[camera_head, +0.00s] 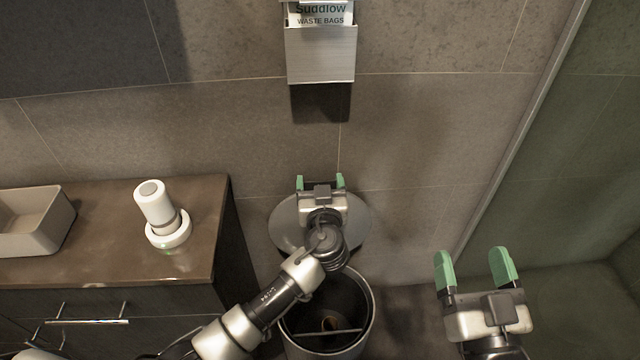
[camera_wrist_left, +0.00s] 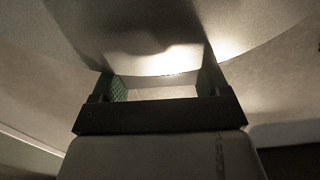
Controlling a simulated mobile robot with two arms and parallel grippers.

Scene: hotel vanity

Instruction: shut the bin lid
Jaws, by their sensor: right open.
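The bin (camera_head: 368,316) stands on the floor right of the vanity, and its mouth is uncovered. Its round grey lid (camera_head: 287,224) stands raised behind the mouth, near the wall. My left gripper (camera_head: 320,182) overlaps the lid in the head view, with its green fingertips showing past the lid's upper edge. Its fingers are apart, with nothing gripped. In the left wrist view, a curved grey surface, apparently the lid (camera_wrist_left: 150,45), lies close to the fingers (camera_wrist_left: 160,88); I cannot tell whether they touch. My right gripper (camera_head: 475,268) is open and empty, right of the bin.
The vanity counter (camera_head: 105,215) on the left holds a white cylindrical dispenser (camera_head: 157,212) and a beige basin (camera_head: 45,225). A metal waste-bag holder (camera_head: 321,55) is on the wall above the bin. A glass panel edge (camera_head: 520,130) runs down the right.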

